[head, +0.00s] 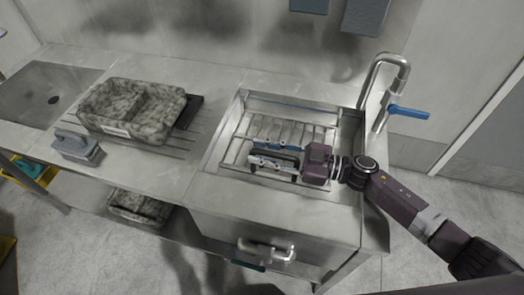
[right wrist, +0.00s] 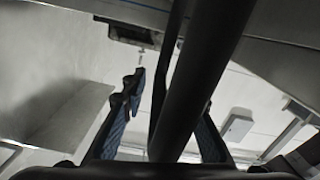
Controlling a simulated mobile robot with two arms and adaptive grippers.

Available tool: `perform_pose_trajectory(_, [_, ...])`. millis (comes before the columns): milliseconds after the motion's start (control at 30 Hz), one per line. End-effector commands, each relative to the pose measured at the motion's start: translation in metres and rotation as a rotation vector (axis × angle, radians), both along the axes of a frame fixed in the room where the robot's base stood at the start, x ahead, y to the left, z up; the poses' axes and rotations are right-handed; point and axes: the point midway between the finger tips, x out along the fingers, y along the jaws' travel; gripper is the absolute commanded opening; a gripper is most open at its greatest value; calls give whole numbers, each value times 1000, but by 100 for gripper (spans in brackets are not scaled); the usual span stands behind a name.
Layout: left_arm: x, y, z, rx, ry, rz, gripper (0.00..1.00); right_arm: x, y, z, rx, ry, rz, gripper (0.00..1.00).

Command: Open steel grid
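The steel grid (head: 258,126) lies across the sunken steel basin of the washer, right of the counter's middle, and looks flat and down. My right gripper (head: 268,154) reaches in from the right over its front half. Its two fingers point left and stand apart. In the right wrist view, the blue-padded fingers of the gripper (right wrist: 165,118) are also apart, with a thick dark bar (right wrist: 196,75) running between them. I cannot tell whether they touch the bar. The gripper body hides part of the grid. My left gripper is not in view.
A tap with a blue lever (head: 408,112) stands right of the basin. Left of it are a speckled grey tray (head: 130,110) and a grey-blue brush-like object (head: 77,147) on the counter. A bar handle (head: 266,250) sticks out of the washer's front.

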Motion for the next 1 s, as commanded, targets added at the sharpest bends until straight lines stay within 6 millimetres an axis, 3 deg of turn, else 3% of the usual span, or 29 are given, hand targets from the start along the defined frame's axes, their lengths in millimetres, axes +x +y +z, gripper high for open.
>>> perform_pose_trajectory(233, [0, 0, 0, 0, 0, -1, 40, 0, -1, 0, 0, 0, -1, 0])
perform_pose_trajectory(600, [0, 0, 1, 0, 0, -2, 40, 1, -1, 1, 0, 0, -3, 0])
perform_pose_trajectory(1000, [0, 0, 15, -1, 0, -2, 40, 6, -3, 18, 16, 32, -6, 0])
